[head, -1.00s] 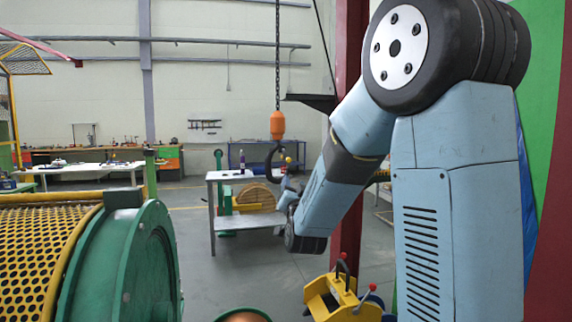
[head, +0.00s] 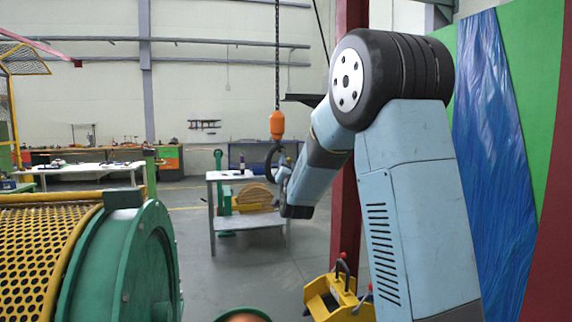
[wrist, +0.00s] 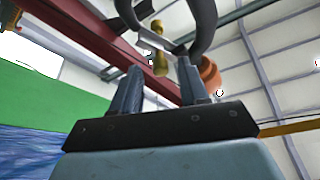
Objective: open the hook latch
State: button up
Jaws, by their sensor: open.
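The dark crane hook (head: 269,163) hangs open side to the right under an orange block (head: 277,125) on a chain. In the wrist view the hook (wrist: 205,18) curves across the top, with the orange block (wrist: 210,74) behind my right finger. A grey metal strip, seemingly the latch (wrist: 153,40), lies by the hook, and a brass-coloured knob (wrist: 160,64) shows beyond and between my fingertips. My gripper (wrist: 160,68) is open with nothing held. In the head view my gripper (head: 282,174) is at the hook's right side; contact cannot be told.
A dark red column (head: 347,215) is close to my arm on the right. A yellow box-like fixture (head: 335,300) is low in front. The green drum machine (head: 125,265) fills the lower left.

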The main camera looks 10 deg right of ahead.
jog(key=shift+w+d+r, duration=0.15)
jog(key=shift+w+r, duration=0.15)
jog(key=shift+w, duration=0.35)
grip_shut()
